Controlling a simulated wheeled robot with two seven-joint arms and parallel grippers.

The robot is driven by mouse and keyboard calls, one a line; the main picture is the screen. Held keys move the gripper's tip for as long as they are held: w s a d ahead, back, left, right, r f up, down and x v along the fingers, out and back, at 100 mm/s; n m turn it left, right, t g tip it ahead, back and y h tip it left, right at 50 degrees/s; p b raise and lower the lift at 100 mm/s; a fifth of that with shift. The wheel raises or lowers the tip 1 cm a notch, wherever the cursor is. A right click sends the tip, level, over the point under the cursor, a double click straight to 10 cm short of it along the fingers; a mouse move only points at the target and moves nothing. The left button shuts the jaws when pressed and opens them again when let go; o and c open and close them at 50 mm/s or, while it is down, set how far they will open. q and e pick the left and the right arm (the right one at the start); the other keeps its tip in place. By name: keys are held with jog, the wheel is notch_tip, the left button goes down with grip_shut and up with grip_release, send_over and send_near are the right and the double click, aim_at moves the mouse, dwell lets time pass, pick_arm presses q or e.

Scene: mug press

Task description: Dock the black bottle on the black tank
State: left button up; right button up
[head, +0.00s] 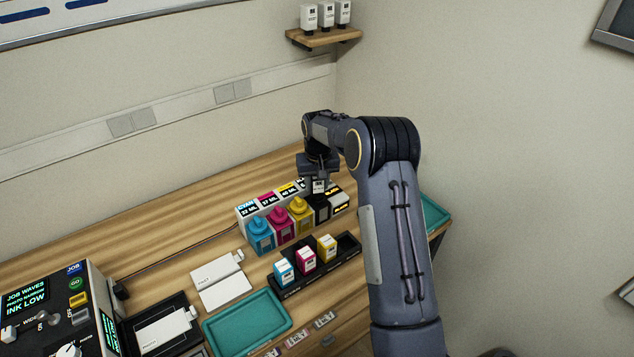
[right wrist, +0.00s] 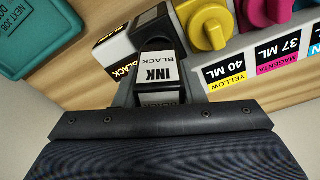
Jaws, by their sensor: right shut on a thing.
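My right gripper (head: 318,180) is shut on the black bottle (head: 318,187), directly over the black tank (head: 320,208) at the right end of the tank row. In the right wrist view the bottle (right wrist: 156,72) shows its white INK BLACK label between my fingers (right wrist: 156,95). Its dark end meets or overlaps the black tank top (right wrist: 158,28); I cannot tell whether it is seated. The fingers and wrist hide part of the bottle. My left gripper is out of view.
Yellow (head: 301,213), magenta (head: 281,224) and cyan (head: 260,234) tanks stand left of the black one. A black rack (head: 290,283) holds three bottles in front. A white-and-black block labelled BLACK (right wrist: 118,52) is close beside. Teal trays (head: 247,322) lie left and right (head: 434,214).

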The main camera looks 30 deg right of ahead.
jog(key=shift+f+b, duration=0.4)
jog(key=shift+f, duration=0.2)
jog(key=o, duration=0.8)
jog(key=shift+s+a+r+p, duration=0.1)
jog(key=shift+s+r+p, duration=0.1)
jog(key=shift+r+p, duration=1.25)
jog(key=shift+s+a+r+p, duration=0.2)
jog(key=shift+r+p, duration=0.6)
jog(key=shift+r, duration=1.4)
jog(key=shift+s+d+r+p, duration=0.1)
jog(key=shift+s+r+p, duration=0.15)
jog(key=shift+r+p, duration=1.2)
jog(key=shift+r+b, duration=0.35)
jog(key=shift+r, duration=0.05)
